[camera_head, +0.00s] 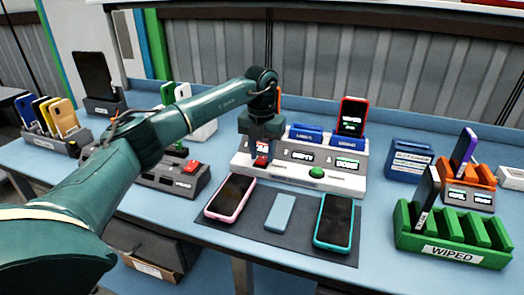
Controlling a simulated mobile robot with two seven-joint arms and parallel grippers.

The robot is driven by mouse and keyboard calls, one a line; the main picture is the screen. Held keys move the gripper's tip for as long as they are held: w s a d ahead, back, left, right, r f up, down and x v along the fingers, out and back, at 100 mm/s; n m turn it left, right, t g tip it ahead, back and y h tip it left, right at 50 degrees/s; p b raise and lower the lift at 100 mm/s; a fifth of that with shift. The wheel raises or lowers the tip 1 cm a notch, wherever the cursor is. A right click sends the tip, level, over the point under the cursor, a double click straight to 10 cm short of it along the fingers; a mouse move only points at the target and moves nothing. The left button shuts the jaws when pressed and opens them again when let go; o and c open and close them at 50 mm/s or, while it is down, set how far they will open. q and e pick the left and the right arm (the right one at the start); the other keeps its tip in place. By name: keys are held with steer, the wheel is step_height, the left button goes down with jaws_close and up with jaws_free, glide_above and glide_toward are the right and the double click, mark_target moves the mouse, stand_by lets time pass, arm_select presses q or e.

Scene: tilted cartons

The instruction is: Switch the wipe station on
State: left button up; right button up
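A white and grey station (240,169) with several slots and small displays stands at the middle of the table; I take it for the wipe station. Its middle display (302,156) reads EMPTY and its right one (346,163) reads DONE. A red phone (352,117) with a lit screen stands in its right slot. A green button (316,173) and a red piece (261,161) are on its front. My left gripper (261,152) points down over its left part, close to the red piece. It hides the left slot; contact and finger opening are unclear. My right gripper is out of view.
A dark mat (262,251) with a pink phone (231,197), a light blue slab (281,213) and a teal phone (333,222) lies in front. A green WIPED rack (452,250) stands right. A grey box (160,178) with buttons stands left, partly behind my arm.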

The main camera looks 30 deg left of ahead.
mark_target(261, 160)
arm_select(q)
steer(key=shift+o, duration=1.4)
step_height(261, 160, up, 13)
steer(key=shift+s, duration=0.2)
steer(key=shift+s, duration=0.1)
